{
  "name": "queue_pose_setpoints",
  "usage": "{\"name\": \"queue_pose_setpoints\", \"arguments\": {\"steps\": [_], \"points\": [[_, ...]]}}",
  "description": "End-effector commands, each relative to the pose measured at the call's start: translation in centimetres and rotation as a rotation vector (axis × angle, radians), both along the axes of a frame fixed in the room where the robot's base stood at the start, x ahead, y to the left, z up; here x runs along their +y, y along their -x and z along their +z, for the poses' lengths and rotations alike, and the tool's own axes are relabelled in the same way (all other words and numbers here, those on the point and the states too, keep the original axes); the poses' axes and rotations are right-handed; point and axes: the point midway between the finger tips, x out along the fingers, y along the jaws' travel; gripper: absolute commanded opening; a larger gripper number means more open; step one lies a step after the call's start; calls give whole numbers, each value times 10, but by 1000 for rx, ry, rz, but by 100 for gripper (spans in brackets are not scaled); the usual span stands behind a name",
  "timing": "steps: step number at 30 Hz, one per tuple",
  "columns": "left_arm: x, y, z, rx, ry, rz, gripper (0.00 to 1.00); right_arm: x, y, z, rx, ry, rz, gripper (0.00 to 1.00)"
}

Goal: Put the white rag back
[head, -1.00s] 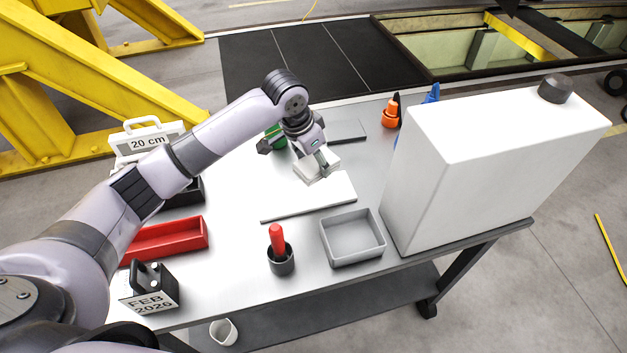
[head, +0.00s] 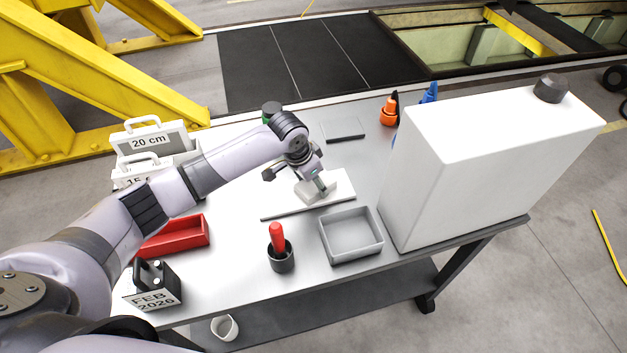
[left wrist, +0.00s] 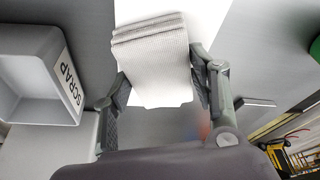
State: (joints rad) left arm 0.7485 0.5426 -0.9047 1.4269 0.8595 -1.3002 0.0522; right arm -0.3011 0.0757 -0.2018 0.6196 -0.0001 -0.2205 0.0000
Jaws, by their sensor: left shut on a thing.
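The white rag (left wrist: 150,62) is a folded, ribbed white cloth between the two fingers of my left gripper (left wrist: 158,92) in the left wrist view. In the head view my left gripper (head: 316,192) is over the flat white board (head: 338,184) on the table, shut on the rag. My right gripper is not in view.
A grey tray (head: 352,236), labelled SCRAP in the wrist view (left wrist: 30,75), stands just in front. A red marker in a black cup (head: 281,255), a red tray (head: 175,236) and a large white container (head: 475,165) are nearby. An orange bottle (head: 388,112) stands behind.

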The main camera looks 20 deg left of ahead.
Motion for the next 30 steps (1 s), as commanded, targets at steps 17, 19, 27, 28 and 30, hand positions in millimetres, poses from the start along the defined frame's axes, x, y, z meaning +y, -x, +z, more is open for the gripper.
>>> {"name": "queue_pose_setpoints", "arguments": {"steps": [17,19,27,28,30], "points": [[0,0,-1,1,-1,0,74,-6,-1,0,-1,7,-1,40],[0,0,0,0,0,0,74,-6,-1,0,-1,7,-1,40],[6,7,33,-5,0,0,74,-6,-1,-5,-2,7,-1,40],[7,8,39,-5,0,-1,74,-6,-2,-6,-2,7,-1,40],[9,13,54,-4,1,0,74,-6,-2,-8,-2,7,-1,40]]}}
